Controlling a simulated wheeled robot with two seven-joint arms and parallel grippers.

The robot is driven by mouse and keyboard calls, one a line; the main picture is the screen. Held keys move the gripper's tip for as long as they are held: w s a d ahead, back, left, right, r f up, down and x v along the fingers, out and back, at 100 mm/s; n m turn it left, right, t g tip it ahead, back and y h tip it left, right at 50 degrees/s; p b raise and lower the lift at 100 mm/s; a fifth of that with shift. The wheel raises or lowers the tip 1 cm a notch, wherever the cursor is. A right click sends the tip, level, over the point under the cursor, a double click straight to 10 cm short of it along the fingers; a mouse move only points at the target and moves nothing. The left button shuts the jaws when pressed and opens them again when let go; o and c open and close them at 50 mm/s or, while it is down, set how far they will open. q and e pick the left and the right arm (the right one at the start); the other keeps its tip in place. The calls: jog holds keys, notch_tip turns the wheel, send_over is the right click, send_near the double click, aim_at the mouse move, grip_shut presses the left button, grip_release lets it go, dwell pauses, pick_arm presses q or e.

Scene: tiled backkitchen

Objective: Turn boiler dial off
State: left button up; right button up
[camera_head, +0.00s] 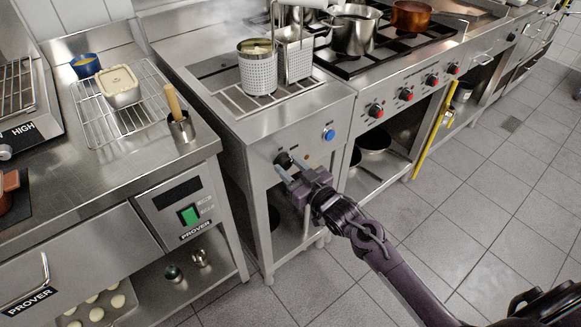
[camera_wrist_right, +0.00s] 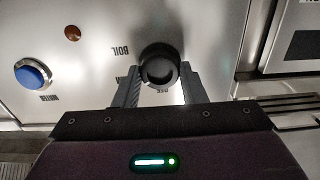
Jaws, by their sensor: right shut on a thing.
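The black boiler dial (camera_head: 282,158) is on the steel front panel of the boiler (camera_head: 300,146). My right gripper (camera_head: 287,170) reaches it from the front and is shut on it. In the right wrist view, the round dial (camera_wrist_right: 160,66) sits between the two grey fingers of my right gripper (camera_wrist_right: 160,90). The lettering BOIL shows upside down beside the dial, and a shorter label below it is partly hidden. My left gripper is not in view.
A blue water button (camera_head: 329,135) is right of the dial. Perforated baskets (camera_head: 257,72) stand in the boiler top. The stove's red-and-black knobs (camera_head: 376,111) are further right. The prover (camera_head: 185,205) with a green switch stands left. Tiled floor (camera_head: 480,190) is open at right.

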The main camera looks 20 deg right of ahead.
jog(key=shift+n, duration=0.7)
jog(key=n, duration=0.2)
jog(key=shift+n+p, duration=0.3)
jog(key=n, duration=0.2)
jog(key=shift+n, duration=0.4)
jog(key=shift+a+n, duration=0.1)
jog(key=shift+n, duration=1)
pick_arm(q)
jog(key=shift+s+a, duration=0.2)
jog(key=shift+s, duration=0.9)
pick_arm(e)
jog(key=shift+n, duration=1.1)
jog(key=o, duration=1)
